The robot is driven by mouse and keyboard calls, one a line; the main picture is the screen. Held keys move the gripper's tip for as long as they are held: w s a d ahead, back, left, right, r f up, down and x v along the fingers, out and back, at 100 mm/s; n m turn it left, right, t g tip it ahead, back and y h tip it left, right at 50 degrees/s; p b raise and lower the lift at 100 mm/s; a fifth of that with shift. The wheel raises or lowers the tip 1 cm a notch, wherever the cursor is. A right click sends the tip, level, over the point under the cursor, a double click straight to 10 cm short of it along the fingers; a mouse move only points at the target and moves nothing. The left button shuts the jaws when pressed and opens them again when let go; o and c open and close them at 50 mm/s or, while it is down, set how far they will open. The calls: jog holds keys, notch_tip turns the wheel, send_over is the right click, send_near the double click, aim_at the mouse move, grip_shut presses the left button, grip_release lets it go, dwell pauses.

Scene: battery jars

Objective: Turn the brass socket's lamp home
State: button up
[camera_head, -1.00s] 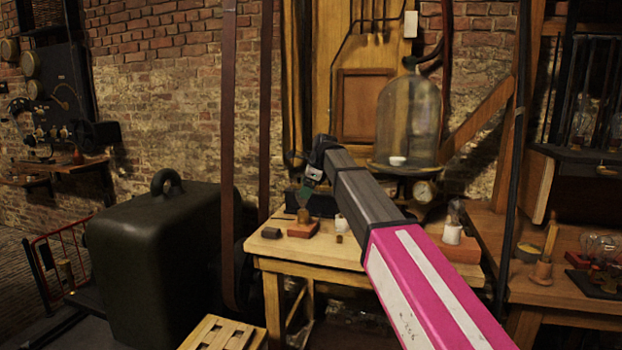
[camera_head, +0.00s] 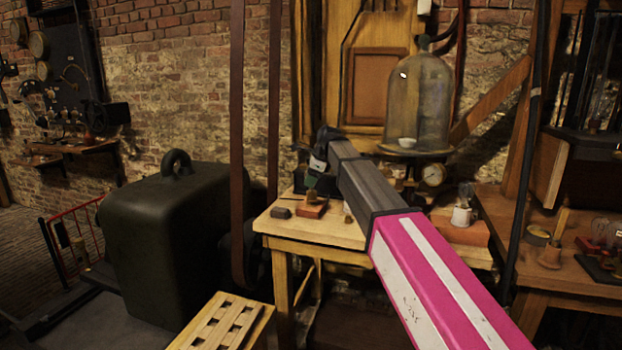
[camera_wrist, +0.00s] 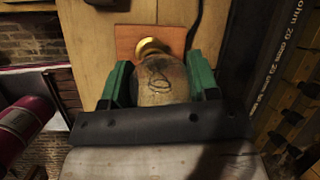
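The lamp (camera_wrist: 162,80) is a clear glass bulb with a dark looped filament. In the wrist view it points into the brass socket (camera_wrist: 150,47), which sits on a reddish block (camera_wrist: 128,38). My gripper (camera_wrist: 160,82) has its green fingers on both sides of the glass and appears shut on it. In the head view my gripper (camera_head: 317,182) reaches down over the red block (camera_head: 312,209) at the left of the wooden table (camera_head: 325,232). Whether the lamp is fully seated in the socket cannot be told.
A glass bell jar (camera_head: 418,105) stands behind my arm. A white jar (camera_head: 461,215) sits on a brick-red block at the right. A large dark case (camera_head: 170,245) stands left of the table.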

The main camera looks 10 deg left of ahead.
jog(key=m+t, duration=0.1)
jog(key=m, duration=0.2)
jog(key=shift+h, duration=0.3)
jog(key=m+t+h, duration=0.1)
jog(key=m, duration=0.2)
jog(key=shift+w, duration=0.1)
jog(key=o, duration=1.1)
jog(key=n+g+y, duration=0.1)
jog(key=n, duration=0.2)
jog(key=shift+n, duration=0.4)
jog(key=n+g, duration=0.1)
jog(key=n, duration=0.2)
jog(key=shift+y, duration=0.3)
jog(key=n+g, duration=0.1)
jog(key=n, duration=0.2)
jog(key=shift+g, duration=0.4)
jog(key=shift+s+n+g, duration=0.2)
jog(key=shift+n+g, duration=0.5)
jog(key=shift+n, duration=1.2)
